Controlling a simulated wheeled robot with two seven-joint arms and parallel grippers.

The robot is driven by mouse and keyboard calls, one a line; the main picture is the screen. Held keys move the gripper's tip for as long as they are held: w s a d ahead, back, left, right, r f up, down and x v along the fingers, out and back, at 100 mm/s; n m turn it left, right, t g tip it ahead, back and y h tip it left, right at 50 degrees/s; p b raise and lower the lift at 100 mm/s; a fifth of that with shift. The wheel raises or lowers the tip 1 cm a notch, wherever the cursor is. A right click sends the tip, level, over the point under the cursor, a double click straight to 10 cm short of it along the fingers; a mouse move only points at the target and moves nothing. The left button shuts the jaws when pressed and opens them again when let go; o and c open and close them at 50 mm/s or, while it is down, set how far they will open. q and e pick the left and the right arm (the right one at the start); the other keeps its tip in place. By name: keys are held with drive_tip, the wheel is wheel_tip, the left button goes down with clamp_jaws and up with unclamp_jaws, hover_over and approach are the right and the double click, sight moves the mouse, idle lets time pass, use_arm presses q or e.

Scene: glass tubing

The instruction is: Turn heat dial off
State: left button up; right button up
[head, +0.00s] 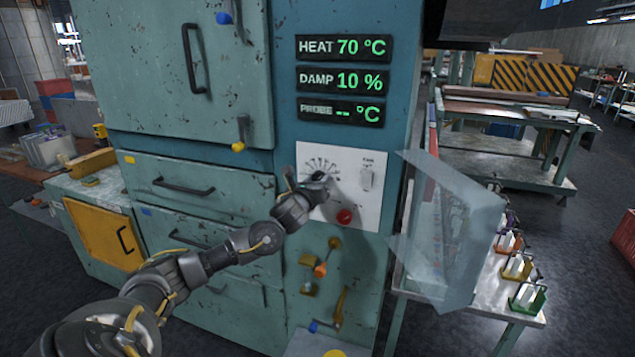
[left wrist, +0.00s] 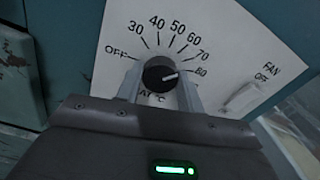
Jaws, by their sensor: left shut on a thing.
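The heat dial (left wrist: 160,73) is a round black knob on a white panel (head: 350,158), with a printed scale from OFF through 30 up to 80. In the left wrist view its white pointer line points right, near the 80 mark and away from OFF at the left. My left gripper (left wrist: 162,88) has one finger on each side of the knob and is shut on it. In the head view my left gripper (head: 316,184) reaches the panel and covers much of the knob. The display (head: 343,48) reads HEAT 70 °C. My right gripper is not in view.
A white fan switch (head: 367,179) sits right of the dial, and a red button (head: 344,217) is below it. Orange and blue levers (head: 321,269) stick out lower down. A translucent panel (head: 450,230) stands out at the cabinet's right. Cabinet drawers (head: 200,190) are at left.

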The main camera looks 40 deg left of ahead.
use_arm(q)
drive_tip(key=n+b, duration=0.1)
drive_tip(key=n, duration=1.1)
drive_tip(key=shift+n, duration=0.3)
drive_tip(key=n+p, duration=0.1)
drive_tip(key=n, duration=0.2)
drive_tip(key=shift+d+r+n, duration=0.1)
drive_tip(key=shift+n, duration=0.2)
drive_tip(key=n+p, duration=0.1)
drive_tip(key=n, duration=0.2)
drive_tip(key=shift+n, duration=0.3)
drive_tip(key=n+p, duration=0.1)
drive_tip(key=n, duration=0.3)
drive_tip(key=shift+p, duration=0.4)
drive_tip(key=shift+n+p, duration=0.6)
drive_tip(key=shift+n, duration=1.2)
